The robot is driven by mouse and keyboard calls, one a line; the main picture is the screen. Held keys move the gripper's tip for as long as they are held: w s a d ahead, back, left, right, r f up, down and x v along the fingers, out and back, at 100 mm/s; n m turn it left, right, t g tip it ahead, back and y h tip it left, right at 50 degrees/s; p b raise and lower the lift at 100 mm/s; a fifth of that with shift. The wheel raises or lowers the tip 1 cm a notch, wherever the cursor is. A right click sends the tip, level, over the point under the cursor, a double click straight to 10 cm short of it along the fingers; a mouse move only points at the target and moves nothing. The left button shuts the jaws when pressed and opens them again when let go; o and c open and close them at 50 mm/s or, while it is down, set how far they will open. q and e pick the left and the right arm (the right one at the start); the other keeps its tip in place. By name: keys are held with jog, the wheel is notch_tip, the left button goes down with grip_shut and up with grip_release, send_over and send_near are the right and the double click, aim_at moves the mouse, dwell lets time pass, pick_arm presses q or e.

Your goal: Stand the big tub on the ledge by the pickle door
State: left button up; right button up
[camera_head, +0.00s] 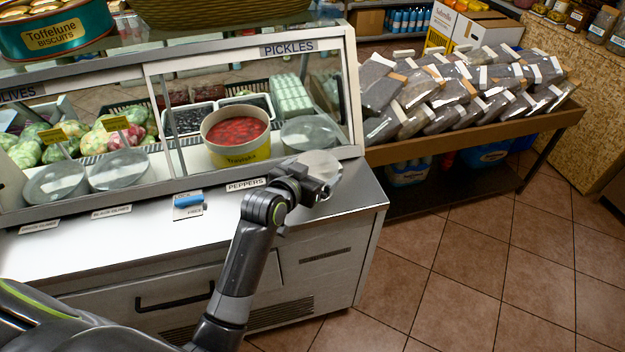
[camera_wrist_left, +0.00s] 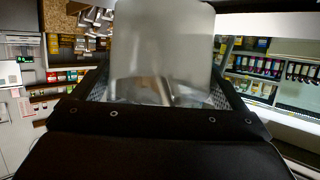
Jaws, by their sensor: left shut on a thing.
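My left gripper (camera_head: 318,191) is above the right end of the steel ledge (camera_head: 352,190), in front of the case section marked PICKLES. It is shut on a clear tub (camera_head: 321,163), whose pale round top shows just behind the fingers. In the left wrist view the clear tub (camera_wrist_left: 162,50) fills the space between the fingers. The gripper hides its lower part in the head view, so I cannot tell whether it touches the ledge. The sliding glass pickle door (camera_head: 172,120) has an opening to its right. My right gripper is not in view.
A yellow tub of red peppers (camera_head: 237,152) stands in the case, with another clear tub (camera_head: 309,132) beside it. A blue-handled item (camera_head: 189,201) lies on the ledge near a PEPPERS label (camera_head: 246,184). A slanted rack of packets (camera_head: 450,88) stands at the right.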

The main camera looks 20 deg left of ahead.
pick_arm(q)
jog(key=shift+f, duration=1.3)
jog(key=o, duration=0.6)
jog(key=shift+f, duration=0.15)
jog(key=shift+r, duration=0.2)
jog(key=v, duration=1.2)
jog(key=shift+b, duration=0.3)
